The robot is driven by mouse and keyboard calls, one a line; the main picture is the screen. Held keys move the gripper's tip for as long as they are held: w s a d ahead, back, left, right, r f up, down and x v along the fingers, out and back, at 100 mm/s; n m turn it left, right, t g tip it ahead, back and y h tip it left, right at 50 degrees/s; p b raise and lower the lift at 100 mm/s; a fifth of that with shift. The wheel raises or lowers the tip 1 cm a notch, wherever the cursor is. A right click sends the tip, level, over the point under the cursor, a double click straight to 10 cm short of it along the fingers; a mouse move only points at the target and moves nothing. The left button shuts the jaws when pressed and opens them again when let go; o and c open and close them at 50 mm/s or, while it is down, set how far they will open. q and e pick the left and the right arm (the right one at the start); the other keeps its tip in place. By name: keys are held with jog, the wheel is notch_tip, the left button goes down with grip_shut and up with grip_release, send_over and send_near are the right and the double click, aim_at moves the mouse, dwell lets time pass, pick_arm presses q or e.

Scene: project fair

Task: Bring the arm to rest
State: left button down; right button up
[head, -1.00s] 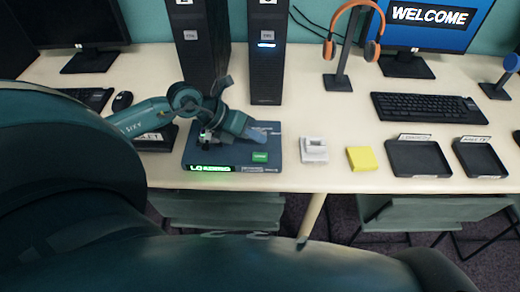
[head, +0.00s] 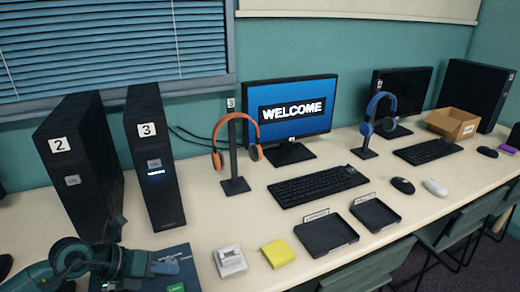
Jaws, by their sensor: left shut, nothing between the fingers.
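My left arm comes in at the bottom left, and its gripper (head: 150,266) is low over a dark blue panel (head: 178,252) with a green button (head: 176,287). The jaws are shut and hold nothing. Whether the gripper touches the panel cannot be told from this angle. The lower part of the panel is cut off by the picture edge. My right gripper is not in view.
Black towers 2 (head: 80,165) and 3 (head: 155,150) stand behind the gripper. Right of the panel are a white block (head: 229,262), a yellow block (head: 278,253) and two black trays (head: 326,234). An orange headset (head: 255,133) hangs on a stand behind them.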

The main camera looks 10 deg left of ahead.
pick_arm(q)
jog(key=s+d+r+n+t+h+p, duration=0.25)
jog(key=d+r+n+t+h, duration=0.3)
jog(key=d+n, duration=0.4)
jog(key=s+d+f+n+y+p, duration=0.1)
jog(key=s+f+n+y, duration=0.3)
jog(key=n, duration=0.8)
jog(key=s+d+f+n+g+y+p, duration=0.1)
jog(key=s+f+n+y+p, duration=0.2)
jog(key=s+f+n+y, duration=0.2)
notch_tip(320, 180, down, 3)
jog(key=n, duration=0.6)
jog(key=shift+s+d+n, duration=0.25)
jog(key=shift+d+n, duration=0.1)
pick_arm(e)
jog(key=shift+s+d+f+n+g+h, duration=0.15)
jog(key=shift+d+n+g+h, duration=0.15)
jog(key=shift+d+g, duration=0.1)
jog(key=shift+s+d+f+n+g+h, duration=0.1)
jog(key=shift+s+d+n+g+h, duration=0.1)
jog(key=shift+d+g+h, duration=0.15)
